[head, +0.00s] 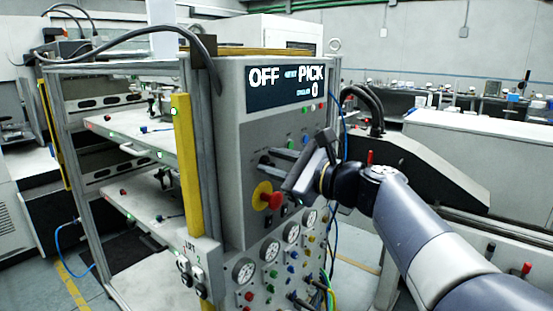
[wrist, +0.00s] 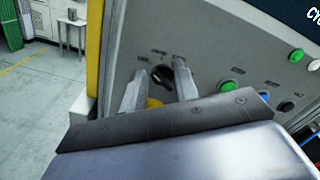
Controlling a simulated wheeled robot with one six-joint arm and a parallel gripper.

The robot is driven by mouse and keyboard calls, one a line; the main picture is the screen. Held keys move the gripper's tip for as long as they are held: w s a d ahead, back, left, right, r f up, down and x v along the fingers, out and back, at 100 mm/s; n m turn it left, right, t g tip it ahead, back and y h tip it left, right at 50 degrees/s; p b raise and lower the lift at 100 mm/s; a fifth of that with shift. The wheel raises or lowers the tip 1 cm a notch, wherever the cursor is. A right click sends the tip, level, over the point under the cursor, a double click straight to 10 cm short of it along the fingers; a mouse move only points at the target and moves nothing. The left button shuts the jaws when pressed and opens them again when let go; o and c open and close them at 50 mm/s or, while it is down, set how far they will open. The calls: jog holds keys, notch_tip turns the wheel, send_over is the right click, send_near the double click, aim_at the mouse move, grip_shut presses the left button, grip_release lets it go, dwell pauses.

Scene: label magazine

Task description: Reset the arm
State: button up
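My gripper (head: 270,158) is in front of the grey control panel (head: 228,150), below its display. In the wrist view my gripper (wrist: 157,78) has its two fingers apart, with nothing held between them. A black rotary knob (wrist: 162,76) with small labels above it shows between and beyond the fingertips. I cannot tell whether a finger touches it. The display (head: 287,86) reads OFF and PICK, with a 0 below. A red mushroom button (head: 271,200) on a yellow disc sits below my gripper in the head view.
Green buttons (wrist: 228,87) sit right of the knob. A yellow post (head: 186,150) stands at the panel's left, beside shelves (head: 140,140) in an open frame. Gauges (head: 244,270) and cables are low on the panel. A white cabinet (head: 480,150) is at the right.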

jog(key=m+p, duration=0.4)
jog(key=p, duration=0.1)
jog(key=m+p, duration=0.3)
jog(key=shift+w+d+r, duration=0.2)
jog(key=shift+w+r, duration=0.05)
jog(key=shift+r, duration=0.1)
jog(key=m+p, duration=0.3)
jog(key=p, duration=0.1)
jog(key=shift+w+d, duration=0.1)
jog(key=shift+f+m+p, duration=0.25)
jog(key=shift+m+p, duration=0.45)
jog(key=shift+m, duration=0.1)
jog(key=shift+f, duration=0.1)
